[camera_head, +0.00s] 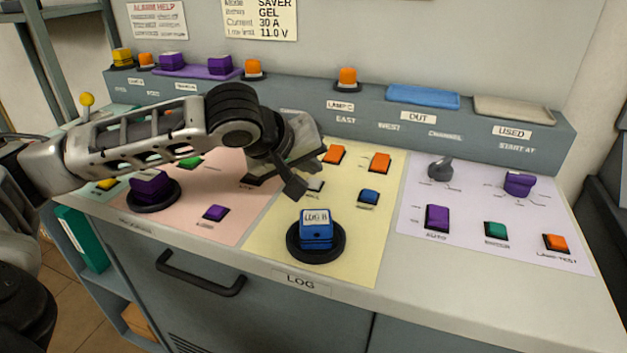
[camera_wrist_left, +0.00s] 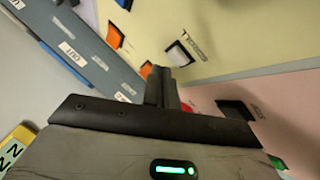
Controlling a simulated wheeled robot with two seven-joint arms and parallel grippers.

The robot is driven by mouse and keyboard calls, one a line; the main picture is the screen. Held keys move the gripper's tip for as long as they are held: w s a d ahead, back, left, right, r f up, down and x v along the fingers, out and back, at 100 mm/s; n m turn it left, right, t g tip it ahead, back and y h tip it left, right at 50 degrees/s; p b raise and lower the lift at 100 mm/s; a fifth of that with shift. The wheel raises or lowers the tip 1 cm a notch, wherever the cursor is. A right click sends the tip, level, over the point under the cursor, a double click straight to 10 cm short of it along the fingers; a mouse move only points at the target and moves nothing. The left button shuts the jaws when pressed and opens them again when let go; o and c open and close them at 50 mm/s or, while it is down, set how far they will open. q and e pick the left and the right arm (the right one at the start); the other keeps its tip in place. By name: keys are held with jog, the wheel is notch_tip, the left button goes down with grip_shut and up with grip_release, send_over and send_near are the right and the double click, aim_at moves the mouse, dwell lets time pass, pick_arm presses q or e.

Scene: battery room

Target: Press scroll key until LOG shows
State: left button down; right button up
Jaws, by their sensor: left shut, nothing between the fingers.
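My left gripper (camera_head: 293,188) reaches in from the left over the yellow panel, its fingers shut and empty, pointing down. In the left wrist view its fingers (camera_wrist_left: 162,85) are close to a white key (camera_wrist_left: 180,53) with a small label I cannot read for sure. The white key (camera_head: 316,186) shows in the head view just right of the fingertips, partly hidden. I cannot tell whether they touch. A blue block (camera_head: 316,232) with a label like "LOG B" sits on a black round base above a "LOG" plate (camera_head: 302,283). No screen reading is clear. My right gripper is not in view.
Orange keys (camera_head: 380,162) and a blue key (camera_head: 368,197) stand on the yellow panel. A lilac panel with knobs and a purple key (camera_head: 437,217) lies right. The pink panel holds a purple block (camera_head: 150,187). A raised ledge (camera_head: 455,119) runs behind.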

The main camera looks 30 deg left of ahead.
pick_arm(q)
jog(key=shift+f, duration=0.1)
dwell(0.3)
jog(key=shift+f, duration=0.35)
jog(key=shift+f, duration=0.5)
dwell(0.8)
jog(key=shift+r+p, duration=0.8)
jog(key=shift+r, duration=0.1)
notch_tip(320, 180, up, 5)
jog(key=p, duration=0.5)
jog(key=shift+r+p, duration=0.1)
jog(key=shift+p, duration=0.2)
dwell(0.4)
